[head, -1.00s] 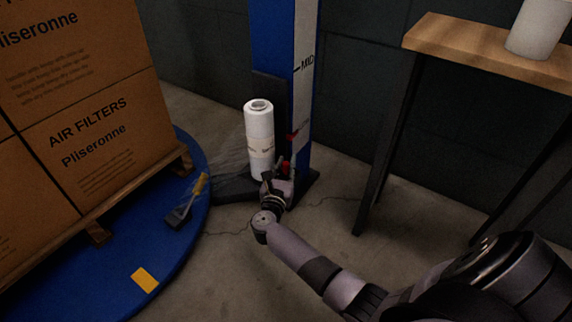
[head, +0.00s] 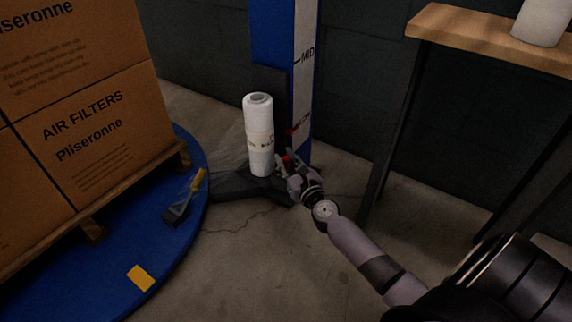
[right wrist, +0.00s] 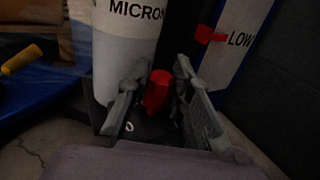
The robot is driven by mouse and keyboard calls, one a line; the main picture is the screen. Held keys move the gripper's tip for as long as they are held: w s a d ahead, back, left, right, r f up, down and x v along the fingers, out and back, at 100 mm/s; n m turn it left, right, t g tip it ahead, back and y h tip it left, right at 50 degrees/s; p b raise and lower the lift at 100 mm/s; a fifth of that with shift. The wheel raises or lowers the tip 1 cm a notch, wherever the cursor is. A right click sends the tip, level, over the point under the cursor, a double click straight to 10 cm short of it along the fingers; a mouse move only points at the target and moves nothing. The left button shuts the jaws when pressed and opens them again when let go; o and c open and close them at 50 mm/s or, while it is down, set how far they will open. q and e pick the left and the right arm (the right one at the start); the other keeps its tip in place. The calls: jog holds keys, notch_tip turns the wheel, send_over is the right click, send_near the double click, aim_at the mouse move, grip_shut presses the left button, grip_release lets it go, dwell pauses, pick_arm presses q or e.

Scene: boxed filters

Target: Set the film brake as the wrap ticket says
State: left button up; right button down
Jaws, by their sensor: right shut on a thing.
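A white film roll (head: 258,135) stands upright on a dark foot beside the blue mast (head: 270,40); in the right wrist view the roll (right wrist: 118,50) reads "MICRON". The mast's white scale strip (head: 304,85) shows "MID", and a red pointer (right wrist: 210,35) is level with "LOW" in the right wrist view. A red knob (right wrist: 157,92) sits low beside the roll. My right gripper (head: 287,168) is at the mast's foot, its fingers (right wrist: 158,80) on both sides of the knob, shut on it. My left gripper is not in view. No wrap ticket is readable.
A blue turntable (head: 165,255) at left carries a wooden pallet with stacked filter boxes (head: 95,130). A yellow-handled tool (head: 185,198) lies on it. A wooden-topped table (head: 480,35) with a white cylinder (head: 540,22) stands at right. Bare floor lies between.

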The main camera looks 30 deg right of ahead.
jog(key=shift+f+n+y, duration=0.1)
jog(key=shift+n+y, duration=0.2)
jog(key=shift+y, duration=0.2)
jog(key=c, duration=1.4)
grip_release()
jog(key=shift+s, duration=0.3)
jog(key=s, duration=0.7)
jog(key=s+a, duration=0.1)
jog(key=s, duration=0.3)
jog(key=shift+s, duration=0.2)
